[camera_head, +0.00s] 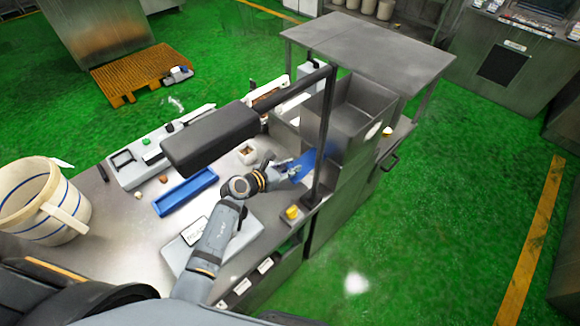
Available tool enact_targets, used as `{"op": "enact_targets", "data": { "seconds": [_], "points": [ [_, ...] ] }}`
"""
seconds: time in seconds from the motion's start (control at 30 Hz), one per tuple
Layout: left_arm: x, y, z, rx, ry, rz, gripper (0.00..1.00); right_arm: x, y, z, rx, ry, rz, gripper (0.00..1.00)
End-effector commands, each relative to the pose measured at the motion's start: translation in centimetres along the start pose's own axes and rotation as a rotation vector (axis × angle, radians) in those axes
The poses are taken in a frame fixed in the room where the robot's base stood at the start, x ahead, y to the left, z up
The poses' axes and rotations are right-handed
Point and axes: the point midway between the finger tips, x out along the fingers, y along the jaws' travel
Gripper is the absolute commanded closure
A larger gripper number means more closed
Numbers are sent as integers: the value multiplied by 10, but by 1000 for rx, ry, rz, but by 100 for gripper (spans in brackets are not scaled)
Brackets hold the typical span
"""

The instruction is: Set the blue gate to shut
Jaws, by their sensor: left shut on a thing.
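The blue gate (304,164) is a blue plate at the near left side of the steel hopper (352,112), beside a dark upright post. My left gripper (288,170) reaches in from the left and is shut on the blue gate at its left edge. The fingers are small in the picture, and the exact grip point is hard to make out. My right gripper is not in view.
A dark padded arm (210,138) hangs over the steel table (120,225). A blue tray (185,192), a striped bucket (42,203) and a yellow button box (292,213) stand around my arm. Green floor lies open to the right.

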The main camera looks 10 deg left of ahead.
Motion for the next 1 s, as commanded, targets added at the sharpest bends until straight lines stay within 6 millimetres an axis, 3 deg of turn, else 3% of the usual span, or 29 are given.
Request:
{"op": "enact_targets", "data": {
  "seconds": [0.27, 0.6, 0.93, 0.97, 1.0],
  "points": [
    [3, 0, 2, 0, -2, 0, 100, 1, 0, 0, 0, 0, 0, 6],
    [54, 0, 23, 0, -3, 0, 100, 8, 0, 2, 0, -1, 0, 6],
    [56, 0, 26, 0, -4, 1, 100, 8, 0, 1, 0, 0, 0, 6],
    [56, 0, 26, 0, -5, 1, 73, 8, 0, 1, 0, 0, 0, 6],
    [56, 0, 26, 0, -5, 1, 68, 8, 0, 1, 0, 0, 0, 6]
  ]
}}
